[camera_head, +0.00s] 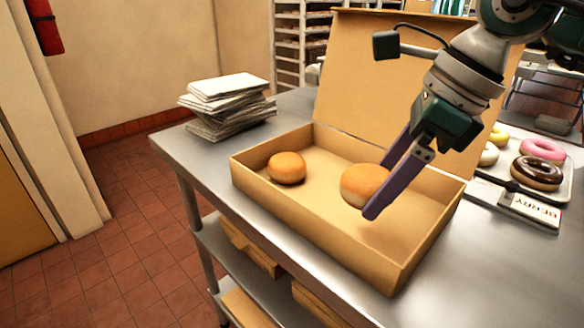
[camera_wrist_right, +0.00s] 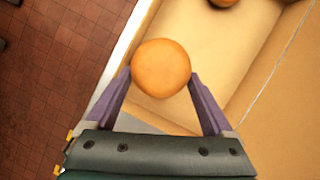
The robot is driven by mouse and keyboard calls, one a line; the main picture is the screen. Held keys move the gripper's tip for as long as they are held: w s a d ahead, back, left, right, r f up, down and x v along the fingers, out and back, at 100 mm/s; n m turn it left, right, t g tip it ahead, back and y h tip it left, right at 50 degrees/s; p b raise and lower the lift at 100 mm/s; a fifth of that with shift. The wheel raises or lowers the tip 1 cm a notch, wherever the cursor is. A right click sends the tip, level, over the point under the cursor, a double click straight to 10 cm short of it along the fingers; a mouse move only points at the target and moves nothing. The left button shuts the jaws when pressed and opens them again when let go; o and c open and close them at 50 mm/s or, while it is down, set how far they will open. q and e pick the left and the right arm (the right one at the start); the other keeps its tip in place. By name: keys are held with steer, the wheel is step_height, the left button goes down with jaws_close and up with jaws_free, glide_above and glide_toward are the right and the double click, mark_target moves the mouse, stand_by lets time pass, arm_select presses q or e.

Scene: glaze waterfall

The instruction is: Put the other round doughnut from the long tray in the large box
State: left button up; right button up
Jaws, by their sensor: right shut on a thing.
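The large box (camera_head: 420,279) is an open brown cardboard box with its lid raised, on the steel table. One round doughnut (camera_head: 287,168), plain golden, sits inside it at the left; its edge also shows at the top of the right wrist view (camera_wrist_right: 223,2). My right gripper (camera_head: 374,190) is shut on the other round doughnut (camera_head: 362,184), holding it within the box's outline. In the right wrist view this doughnut (camera_wrist_right: 160,68) is between the purple fingers. Whether it touches the box floor I cannot tell. The long tray (camera_head: 566,186) is at the right, partly hidden. My left gripper is not in view.
A pink-iced ring (camera_head: 541,149) and a chocolate ring (camera_head: 537,173) lie on the tray, with a label card (camera_head: 530,210) in front. A stack of folded cardboard (camera_head: 228,106) stands on the table's back left. The box's front middle is bare.

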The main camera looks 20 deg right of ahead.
mark_target(361, 236)
step_height(361, 236, down, 7)
steer(key=shift+r, duration=0.2)
steer(key=shift+f, duration=0.1)
steer(key=o, duration=1.1)
steer(key=shift+b, duration=0.3)
steer(key=shift+r+p, duration=0.3)
steer(key=shift+p, duration=0.05)
steer(key=v, duration=1.1)
steer(key=shift+d+r+b, duration=0.2)
steer(key=shift+r+b, duration=0.1)
steer(key=shift+b, duration=0.1)
steer(key=shift+s, duration=0.1)
